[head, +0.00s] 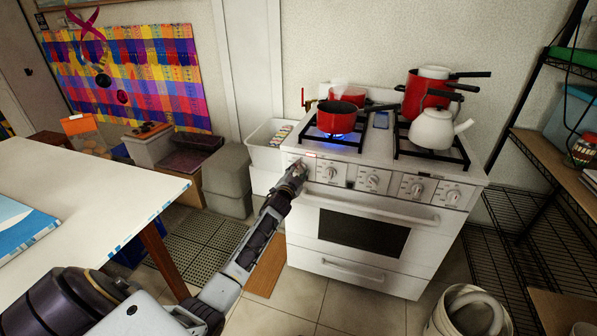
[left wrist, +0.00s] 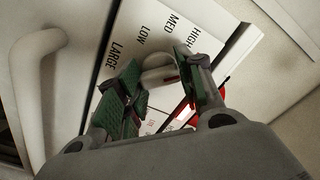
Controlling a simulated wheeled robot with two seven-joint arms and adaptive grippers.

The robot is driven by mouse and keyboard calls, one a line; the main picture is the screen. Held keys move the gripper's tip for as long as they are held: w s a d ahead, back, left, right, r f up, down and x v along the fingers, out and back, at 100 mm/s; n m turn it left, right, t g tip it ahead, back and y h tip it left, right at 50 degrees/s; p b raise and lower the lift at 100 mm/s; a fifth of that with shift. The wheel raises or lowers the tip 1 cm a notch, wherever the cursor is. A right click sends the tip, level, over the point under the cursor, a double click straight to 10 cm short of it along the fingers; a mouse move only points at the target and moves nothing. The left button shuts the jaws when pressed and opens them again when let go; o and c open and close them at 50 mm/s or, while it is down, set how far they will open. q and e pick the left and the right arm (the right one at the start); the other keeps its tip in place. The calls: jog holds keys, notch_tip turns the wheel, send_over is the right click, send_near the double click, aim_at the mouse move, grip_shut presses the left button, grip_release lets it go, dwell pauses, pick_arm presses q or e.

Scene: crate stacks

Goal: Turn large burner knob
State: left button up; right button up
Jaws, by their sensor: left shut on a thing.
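The white stove (head: 385,170) has a front panel with a row of knobs. My left gripper (head: 297,171) is at the leftmost knob, which it mostly hides in the head view. In the left wrist view the white large burner knob (left wrist: 158,76) shows between the green-padded fingers of my left gripper (left wrist: 165,88), which is shut on it. The panel beside it reads LARGE, LOW, MED and HIGH. The knob's exact pointing direction is hard to tell. My right gripper is not in view.
A blue flame burns under the red pot (head: 340,116) on the left burner. A white kettle (head: 436,129) and more red pots stand on the right. The oven handle (head: 370,208) runs below the knobs. A white table (head: 75,195) stands at the left.

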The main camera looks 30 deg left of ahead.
pick_arm(q)
jog(key=m, duration=0.4)
jog(key=shift+m, duration=0.3)
jog(key=m, duration=0.3)
jog(key=shift+m, duration=0.7)
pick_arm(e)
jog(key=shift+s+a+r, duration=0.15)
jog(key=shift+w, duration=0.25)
pick_arm(q)
jog(key=o, duration=1)
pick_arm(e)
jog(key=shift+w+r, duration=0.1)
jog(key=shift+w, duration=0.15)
pick_arm(q)
jog(key=shift+v, duration=6)
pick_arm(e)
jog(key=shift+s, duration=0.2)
